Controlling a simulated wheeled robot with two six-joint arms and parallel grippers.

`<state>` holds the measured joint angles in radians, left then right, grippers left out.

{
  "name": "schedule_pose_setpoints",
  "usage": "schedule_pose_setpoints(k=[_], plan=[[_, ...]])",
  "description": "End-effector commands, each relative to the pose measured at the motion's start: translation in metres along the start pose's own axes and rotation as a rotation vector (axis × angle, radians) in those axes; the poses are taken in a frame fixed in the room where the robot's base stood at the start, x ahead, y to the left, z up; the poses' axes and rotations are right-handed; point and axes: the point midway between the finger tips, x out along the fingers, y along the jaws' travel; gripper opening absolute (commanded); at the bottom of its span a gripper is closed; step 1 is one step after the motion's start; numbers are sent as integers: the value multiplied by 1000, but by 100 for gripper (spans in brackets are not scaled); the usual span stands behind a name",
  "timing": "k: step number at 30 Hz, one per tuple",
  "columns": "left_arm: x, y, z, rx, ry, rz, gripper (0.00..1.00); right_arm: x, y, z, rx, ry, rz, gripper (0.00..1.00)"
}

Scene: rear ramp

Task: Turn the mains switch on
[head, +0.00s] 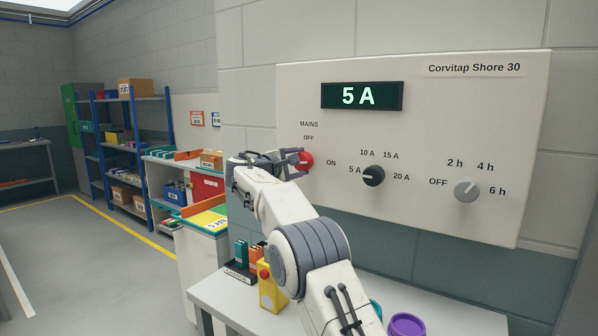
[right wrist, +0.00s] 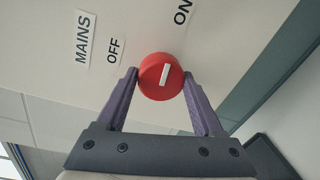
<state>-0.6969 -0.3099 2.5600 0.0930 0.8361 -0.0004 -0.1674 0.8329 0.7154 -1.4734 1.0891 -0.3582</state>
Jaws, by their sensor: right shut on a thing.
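The mains switch is a red round knob (head: 306,160) on the cream Corvitap Shore 30 panel (head: 450,110), with OFF above it and ON to its right. My right gripper (head: 298,160) is shut on it, partly covering it in the head view. In the right wrist view the two purple fingers (right wrist: 164,95) hold the red knob (right wrist: 150,82) from both sides. The knob's white mark (right wrist: 165,75) lines up with the ON label (right wrist: 182,12). The display (head: 362,96) is lit and reads 5 A. My left gripper is not in view.
A black amp dial (head: 373,175) and a grey hour dial (head: 466,190) sit right of the switch. Below, a bench (head: 450,318) carries a yellow box (head: 270,288) and a purple ring-shaped item (head: 407,326). Shelves (head: 125,150) stand at the left; the floor there is clear.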

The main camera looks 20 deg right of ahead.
Motion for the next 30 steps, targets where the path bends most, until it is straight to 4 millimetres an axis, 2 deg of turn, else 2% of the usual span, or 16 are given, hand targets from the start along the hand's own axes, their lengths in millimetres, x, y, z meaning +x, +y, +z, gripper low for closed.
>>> schedule_pose_setpoints(k=[1, 10, 26, 27, 28, 29, 30], plan=[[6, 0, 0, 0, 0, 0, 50, 0, -4, -1, 27, 2, -3, 13], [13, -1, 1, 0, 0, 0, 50, 0, -3, -1, 131, 9, -3, 13], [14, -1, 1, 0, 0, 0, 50, 0, -2, 0, 153, 10, -4, 13], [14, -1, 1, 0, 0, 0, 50, 0, -2, 0, 152, 10, -4, 80], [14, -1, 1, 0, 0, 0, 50, 0, -2, 0, 152, 11, -4, 92], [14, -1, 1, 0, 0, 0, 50, 0, -2, 0, 152, 11, -3, 98], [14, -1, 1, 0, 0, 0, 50, 0, -2, 0, 152, 11, -3, 98]])
